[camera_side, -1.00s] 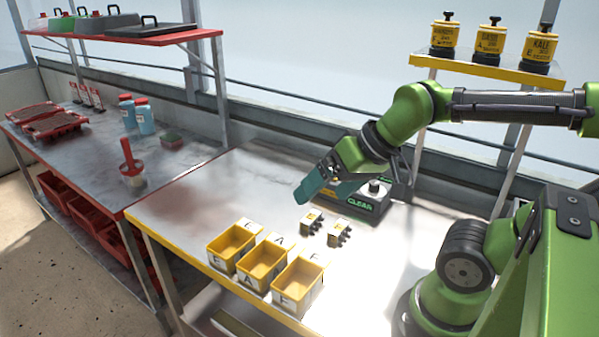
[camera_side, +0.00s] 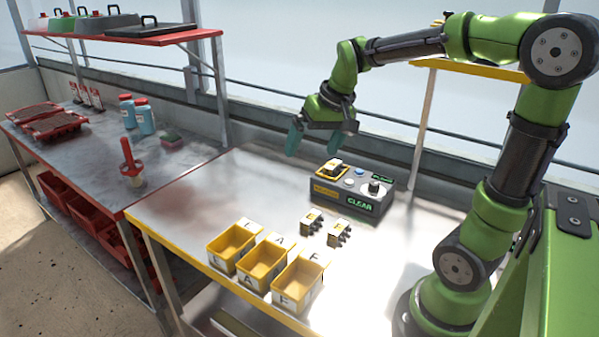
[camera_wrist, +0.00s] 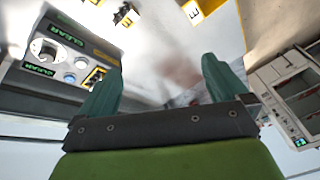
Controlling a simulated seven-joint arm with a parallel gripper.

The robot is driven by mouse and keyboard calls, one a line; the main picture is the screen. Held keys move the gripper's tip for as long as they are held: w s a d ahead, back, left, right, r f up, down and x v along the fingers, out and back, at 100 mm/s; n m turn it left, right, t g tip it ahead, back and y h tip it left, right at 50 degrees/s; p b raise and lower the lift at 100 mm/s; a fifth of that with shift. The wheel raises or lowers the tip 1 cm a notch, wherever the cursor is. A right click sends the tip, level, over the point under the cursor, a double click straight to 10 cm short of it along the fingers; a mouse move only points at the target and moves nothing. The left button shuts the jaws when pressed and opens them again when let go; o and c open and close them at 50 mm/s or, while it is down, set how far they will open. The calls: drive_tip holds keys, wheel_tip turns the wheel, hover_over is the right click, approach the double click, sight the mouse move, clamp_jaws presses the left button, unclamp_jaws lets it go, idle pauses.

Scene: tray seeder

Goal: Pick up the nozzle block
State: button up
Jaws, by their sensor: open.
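Two small nozzle blocks, pale with dark nozzles, sit on the metal table: one on the left (camera_side: 311,221) and one on the right (camera_side: 339,233). One also shows at the top of the wrist view (camera_wrist: 126,15). A third similar block (camera_side: 334,165) sits in a yellow-framed slot on the grey console (camera_side: 345,200); in the wrist view it is partly hidden by a finger. My gripper (camera_side: 315,147) is above and behind the console, with its teal fingers apart. In the wrist view the gripper (camera_wrist: 161,72) has nothing between its fingers.
Yellow bins (camera_side: 236,251) marked with letters stand at the table's front edge. A white device with a screen (camera_wrist: 296,88) shows at the wrist view's right. The table left of the console is clear.

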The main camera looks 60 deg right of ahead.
drive_tip(key=w+d+f+g, duration=0.1)
drive_tip(key=w+d, duration=0.2)
drive_tip(key=d, duration=0.4)
drive_tip(key=w+d+f+g, duration=0.1)
drive_tip(key=w+d, duration=0.2)
drive_tip(key=d, duration=0.3)
drive_tip(key=r+n+g, duration=0.1)
drive_tip(key=n+g, duration=0.1)
drive_tip(key=n, duration=0.4)
hover_over(335, 164)
wheel_tip(335, 164, down, 17)
drive_tip(key=shift+a+r, duration=0.1)
drive_tip(key=shift+r, duration=0.1)
drive_tip(key=shift+c, duration=0.3)
